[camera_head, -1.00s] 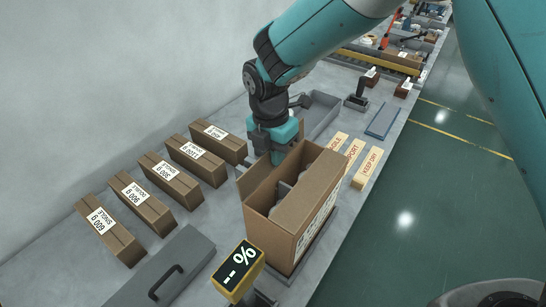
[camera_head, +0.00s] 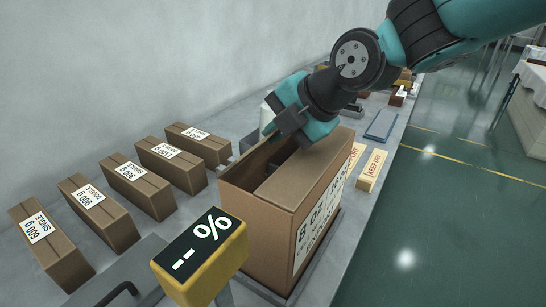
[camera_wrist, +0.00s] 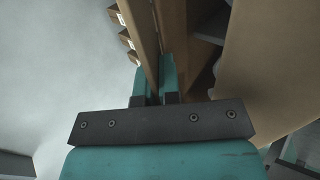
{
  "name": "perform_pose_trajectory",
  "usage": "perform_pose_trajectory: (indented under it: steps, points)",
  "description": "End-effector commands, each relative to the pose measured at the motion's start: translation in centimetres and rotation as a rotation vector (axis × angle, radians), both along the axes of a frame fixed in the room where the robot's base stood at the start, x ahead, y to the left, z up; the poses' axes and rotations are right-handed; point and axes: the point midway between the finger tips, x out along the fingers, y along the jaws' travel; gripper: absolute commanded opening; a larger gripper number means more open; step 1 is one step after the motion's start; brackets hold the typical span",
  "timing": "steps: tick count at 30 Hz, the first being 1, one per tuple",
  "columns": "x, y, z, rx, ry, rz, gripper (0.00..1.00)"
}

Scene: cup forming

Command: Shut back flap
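The open-topped cardboard box (camera_head: 262,238) stands on the table in the middle of the head view. A wide flap (camera_head: 308,175) slopes over the right part of its top. A dark opening is visible along the left part. My gripper (camera_head: 288,132) is at the far left part of the box top, pointing down, partly hiding that edge. In the wrist view a narrow cardboard panel (camera_wrist: 143,32) runs down between the two fingers of my gripper (camera_wrist: 154,84). The fingers are close together; whether they clamp the panel is unclear. The back flap cannot be clearly told apart.
Several small labelled boxes (camera_head: 139,187) stand in a row at the left. A yellow display (camera_head: 203,257) stands close in front of the box. Label blocks (camera_head: 371,170) and a blue-grey pad (camera_head: 382,125) lie beyond it to the right. Open floor lies right of the table.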

Motion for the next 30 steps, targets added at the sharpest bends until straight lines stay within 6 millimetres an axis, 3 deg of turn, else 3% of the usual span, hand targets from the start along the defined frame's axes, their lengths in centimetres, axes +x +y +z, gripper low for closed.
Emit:
perform_pose_trajectory:
  steps: [1,27,30]
  points:
    - [-0.05,-0.22,-1.08,0.020,-0.017,-0.003,0.00]
    - [-0.25,-0.40,-0.56,0.128,-0.099,-0.002,0.00]
    - [-0.25,-0.39,-0.55,0.129,-0.099,-0.001,0.22]
